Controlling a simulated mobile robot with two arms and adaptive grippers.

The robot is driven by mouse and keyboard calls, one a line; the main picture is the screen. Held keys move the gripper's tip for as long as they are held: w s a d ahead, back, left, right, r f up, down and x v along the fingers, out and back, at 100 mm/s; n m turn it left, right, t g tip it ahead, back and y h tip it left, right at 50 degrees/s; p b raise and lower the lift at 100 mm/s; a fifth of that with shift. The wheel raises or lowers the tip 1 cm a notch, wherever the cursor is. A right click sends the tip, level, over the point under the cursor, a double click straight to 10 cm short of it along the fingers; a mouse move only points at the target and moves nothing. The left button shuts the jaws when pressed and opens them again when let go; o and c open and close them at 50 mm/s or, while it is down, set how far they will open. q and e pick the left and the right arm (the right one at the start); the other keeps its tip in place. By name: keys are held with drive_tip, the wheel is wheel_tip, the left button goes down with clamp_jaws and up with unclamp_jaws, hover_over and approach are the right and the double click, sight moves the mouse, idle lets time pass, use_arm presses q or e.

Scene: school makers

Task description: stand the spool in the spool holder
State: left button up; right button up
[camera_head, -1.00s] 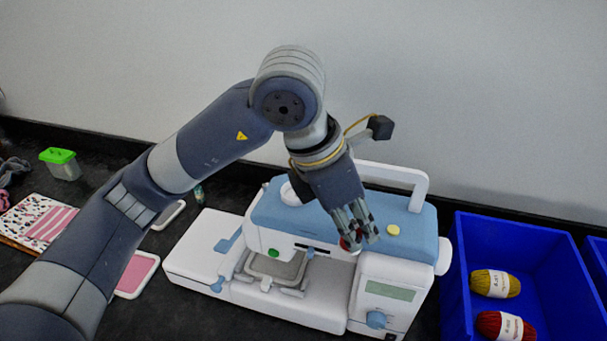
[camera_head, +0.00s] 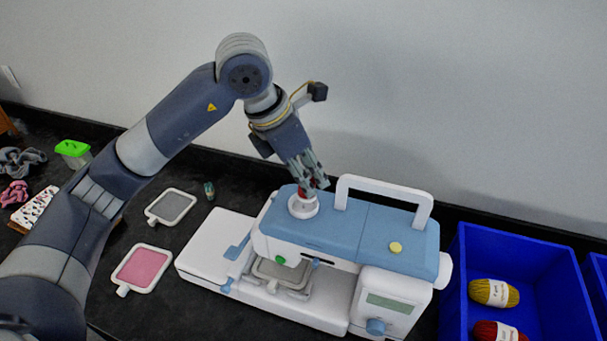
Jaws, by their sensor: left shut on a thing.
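The sewing machine (camera_head: 350,232) is white with a blue top and stands on the dark table. Its spool holder (camera_head: 303,209) is a round white cup on the left of the blue top. My left gripper (camera_head: 311,186) is over the holder, pointing down, shut on the red spool (camera_head: 303,193). Only a small red part of the spool shows, at the cup's opening; the fingers hide the rest. I cannot tell whether it touches the cup's floor. My right gripper is not in view.
A white handle (camera_head: 385,187) rises just right of the holder. A blue bin (camera_head: 535,262) with yarn stands at the right. The wall is behind.

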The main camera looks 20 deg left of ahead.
sight(300, 195)
use_arm(q)
drive_tip(key=shift+w+a+f, duration=0.15)
drive_tip(key=shift+w+a, duration=0.1)
drive_tip(key=shift+a, duration=0.25)
drive_tip(key=shift+f+p, duration=1.05)
drive_tip(key=shift+f, duration=0.6)
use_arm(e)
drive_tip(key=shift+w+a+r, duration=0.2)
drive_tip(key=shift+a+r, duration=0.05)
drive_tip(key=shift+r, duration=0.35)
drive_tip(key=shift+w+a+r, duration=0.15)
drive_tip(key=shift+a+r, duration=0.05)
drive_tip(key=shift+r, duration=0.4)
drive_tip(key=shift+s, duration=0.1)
use_arm(q)
drive_tip(key=shift+f, duration=0.1)
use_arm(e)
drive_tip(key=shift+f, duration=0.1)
use_arm(q)
drive_tip(key=shift+f+b, duration=0.25)
drive_tip(key=shift+b, duration=0.25)
drive_tip(key=o, duration=0.9)
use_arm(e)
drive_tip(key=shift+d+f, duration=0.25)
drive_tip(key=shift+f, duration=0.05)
use_arm(q)
drive_tip(key=shift+r, duration=0.1)
